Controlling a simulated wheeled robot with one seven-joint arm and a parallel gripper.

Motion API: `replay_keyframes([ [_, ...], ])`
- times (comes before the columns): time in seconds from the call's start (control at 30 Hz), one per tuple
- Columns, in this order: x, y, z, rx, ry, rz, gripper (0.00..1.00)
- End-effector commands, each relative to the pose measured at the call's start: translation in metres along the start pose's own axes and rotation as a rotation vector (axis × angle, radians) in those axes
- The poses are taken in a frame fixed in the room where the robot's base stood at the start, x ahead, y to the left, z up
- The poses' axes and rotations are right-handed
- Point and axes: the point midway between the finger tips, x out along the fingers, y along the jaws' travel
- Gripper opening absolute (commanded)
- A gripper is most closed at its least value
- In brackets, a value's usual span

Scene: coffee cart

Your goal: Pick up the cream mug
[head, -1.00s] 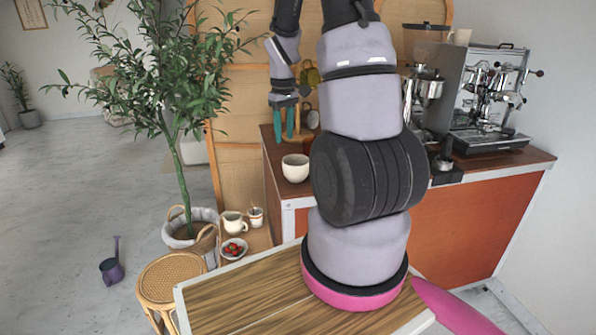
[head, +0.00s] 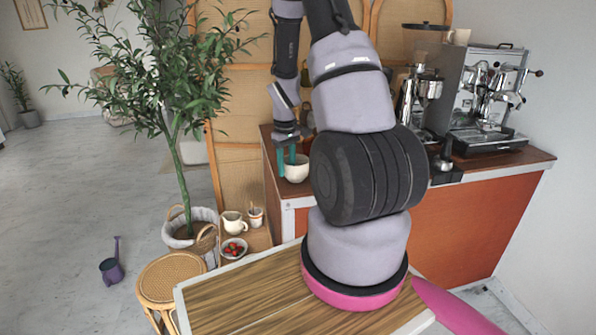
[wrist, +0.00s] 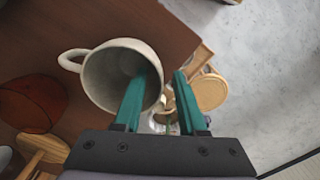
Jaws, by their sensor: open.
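The cream mug (head: 298,171) stands upright on the left end of the wooden counter in the head view. In the wrist view the mug (wrist: 95,82) shows its open top, with its handle on the left. My gripper (head: 286,168) is open at the mug's left side. In the wrist view my gripper (wrist: 164,75) has one green finger over or inside the mug's opening and the other outside its right wall. The rim wall lies between the fingers. I cannot tell how deep the fingers reach.
The espresso machine (head: 490,100) stands on the right of the counter (head: 275,150). A potted tree (head: 170,110) is at the left. A low shelf holds a cream pitcher (head: 233,222), a small cup (head: 256,216) and a bowl of strawberries (head: 234,249).

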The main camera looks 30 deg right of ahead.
Motion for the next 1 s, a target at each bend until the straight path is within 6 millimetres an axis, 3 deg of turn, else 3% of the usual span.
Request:
replay_keyframes([
  [0.13,-0.0002,0.0000,-0.0001,0.000,0.000,0.000,0.41],
  [0.17,-0.0002,0.0000,-0.0001,0.000,0.000,0.000,0.37],
  [0.2,-0.0003,0.0000,-0.0001,0.000,0.000,0.000,0.21],
  [0.27,-0.0003,0.0000,0.0000,0.000,0.000,0.000,0.00],
  [1.0,-0.0003,-0.0003,0.0002,0.000,-0.001,-0.001,0.00],
])
